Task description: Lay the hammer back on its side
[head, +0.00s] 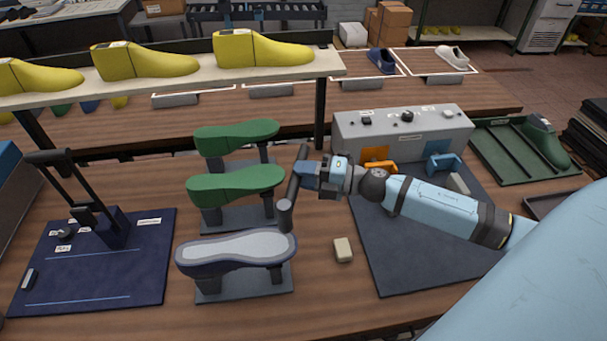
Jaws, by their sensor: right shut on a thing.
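The hammer (291,192) has a dark handle and a grey, thicker lower end. It stands steeply, leaning slightly, with the thick end low beside the heel end of the dark purple last with a pale sole (236,250). My right gripper (302,174) comes in from the right and is shut on the handle. I cannot tell whether the lower end touches the stand or the last. My left gripper is out of view.
Two green lasts (236,185) stand on supports just left of the hammer. A small beige block (343,249) lies on the wooden table. A grey machine (403,132) stands behind a dark mat (400,262). Bare wood shows around the block.

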